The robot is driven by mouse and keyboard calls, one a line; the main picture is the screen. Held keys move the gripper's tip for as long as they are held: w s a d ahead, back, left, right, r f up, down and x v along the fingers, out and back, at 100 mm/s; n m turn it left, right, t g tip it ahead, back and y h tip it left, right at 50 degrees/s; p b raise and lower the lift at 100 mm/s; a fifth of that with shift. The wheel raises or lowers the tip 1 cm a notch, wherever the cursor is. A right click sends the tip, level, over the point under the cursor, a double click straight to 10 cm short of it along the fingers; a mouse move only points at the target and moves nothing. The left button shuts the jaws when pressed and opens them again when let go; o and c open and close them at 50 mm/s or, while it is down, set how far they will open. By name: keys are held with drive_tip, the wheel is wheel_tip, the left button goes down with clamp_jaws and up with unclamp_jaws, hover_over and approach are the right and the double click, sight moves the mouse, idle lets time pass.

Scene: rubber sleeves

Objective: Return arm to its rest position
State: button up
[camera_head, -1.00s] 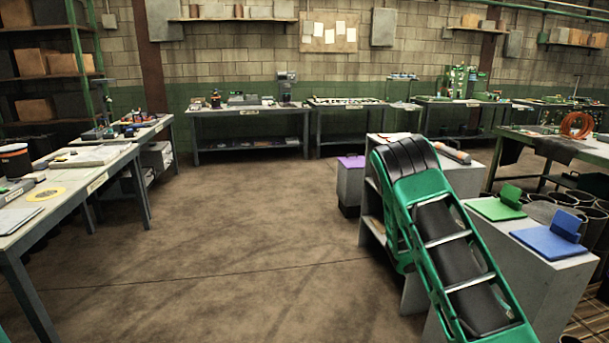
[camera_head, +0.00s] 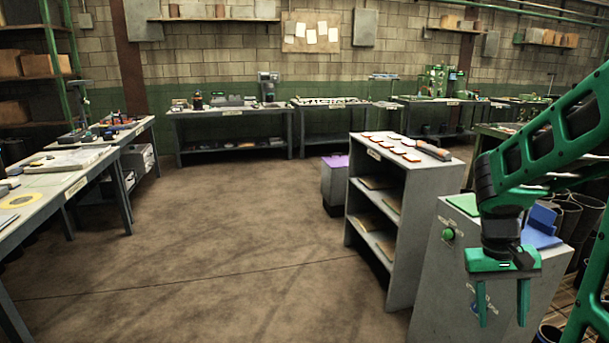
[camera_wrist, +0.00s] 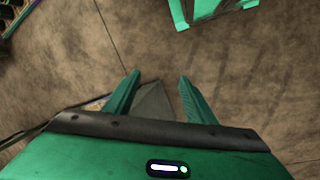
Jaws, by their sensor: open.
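My gripper (camera_head: 502,300) hangs at the right of the head view, fingers pointing down, in front of the grey cabinet with the green button. Its two green fingers are apart with nothing between them. In the wrist view my gripper (camera_wrist: 152,95) is open and empty above the brown concrete floor (camera_wrist: 240,110). A grey surface shows between and behind the fingers there; I cannot tell which thing it belongs to. My green arm folds down from the upper right of the head view and hides part of the cabinet top.
A purple-topped box (camera_head: 334,184) stands behind. The floor (camera_head: 220,240) at centre-left is clear.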

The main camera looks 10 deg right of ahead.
drive_tip(key=s+a+r+t+y, duration=0.1)
drive_tip(key=s+a+r, duration=0.1)
drive_tip(key=s+a, duration=0.2)
drive_tip(key=s+a+r+m+t+y, duration=0.1)
drive_tip(key=s+a+r, duration=0.2)
drive_tip(key=s, duration=0.3)
drive_tip(key=shift+s+a, duration=0.25)
drive_tip(key=shift+a, duration=0.3)
